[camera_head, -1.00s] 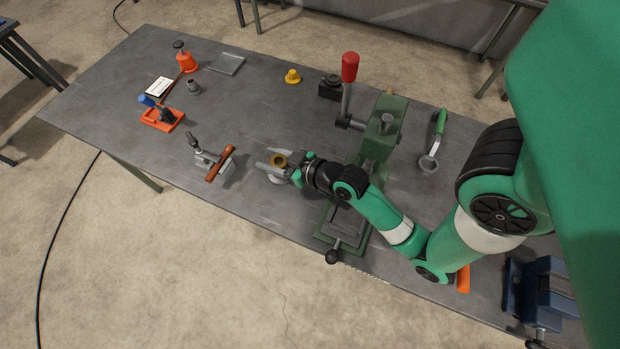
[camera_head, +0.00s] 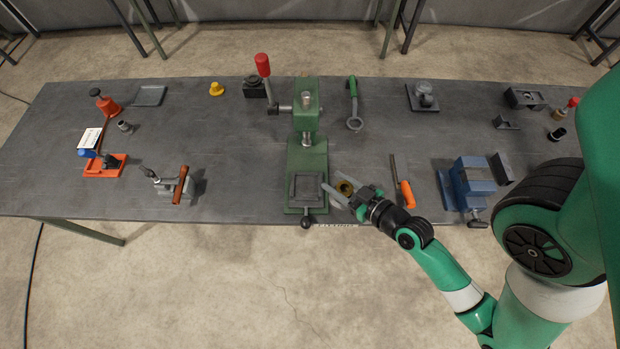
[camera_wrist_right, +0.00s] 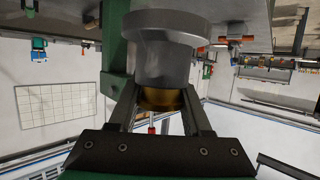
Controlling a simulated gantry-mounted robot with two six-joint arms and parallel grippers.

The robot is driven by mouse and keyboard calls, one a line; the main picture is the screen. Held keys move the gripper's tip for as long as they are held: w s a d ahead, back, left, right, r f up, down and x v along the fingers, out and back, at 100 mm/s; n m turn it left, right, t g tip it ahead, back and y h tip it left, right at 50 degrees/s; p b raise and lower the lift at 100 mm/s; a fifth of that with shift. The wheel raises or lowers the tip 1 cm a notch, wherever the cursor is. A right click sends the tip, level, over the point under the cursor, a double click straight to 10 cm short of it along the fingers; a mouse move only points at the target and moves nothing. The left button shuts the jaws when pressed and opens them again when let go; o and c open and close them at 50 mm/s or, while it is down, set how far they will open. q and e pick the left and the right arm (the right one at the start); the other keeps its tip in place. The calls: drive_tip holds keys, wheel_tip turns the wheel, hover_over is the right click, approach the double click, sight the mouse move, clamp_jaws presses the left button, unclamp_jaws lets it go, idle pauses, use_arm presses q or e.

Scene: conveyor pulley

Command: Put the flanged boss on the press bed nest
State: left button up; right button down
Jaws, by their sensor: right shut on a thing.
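The flanged boss (camera_wrist_right: 168,55) is a grey cylinder with a wide flange and a brass part; the wrist view shows it large. In the head view its brass ring (camera_head: 344,187) shows between the fingers of my right gripper (camera_head: 341,192). The right gripper (camera_wrist_right: 165,100) is shut on the boss. It is just right of the green press's bed, near the table's front edge. The press bed nest (camera_head: 306,187) is a dark square frame on the green press base; no part sits in it. My left gripper is not in view.
The green press (camera_head: 306,118) stands behind the nest, its red-knobbed lever (camera_head: 263,66) raised at left. A blue vise (camera_head: 472,182) and an orange-handled file (camera_head: 407,194) lie to the right. A clamp with a brown handle (camera_head: 181,184) stands left. The table between clamp and press is clear.

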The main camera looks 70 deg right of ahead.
drive_tip(key=f+x, duration=0.1)
drive_tip(key=x, duration=0.4)
drive_tip(key=f+b+x, duration=0.1)
drive_tip(key=x, duration=0.4)
drive_tip(key=s+a+f+x, duration=0.1)
drive_tip(key=x, duration=0.4)
drive_tip(key=shift+w+f+b, duration=0.2)
drive_tip(key=shift+f+b, duration=0.05)
drive_tip(key=shift+b, duration=0.05)
drive_tip(key=shift+w+d+f, duration=0.15)
drive_tip(key=shift+w, duration=0.05)
drive_tip(key=f, duration=0.1)
drive_tip(key=f+b, duration=0.1)
drive_tip(key=f, duration=0.1)
drive_tip(key=shift+w+d+b, duration=0.1)
drive_tip(key=shift+w+b, duration=0.15)
drive_tip(key=shift+b, duration=0.05)
drive_tip(key=shift+s+f, duration=0.1)
drive_tip(key=shift+f, duration=0.25)
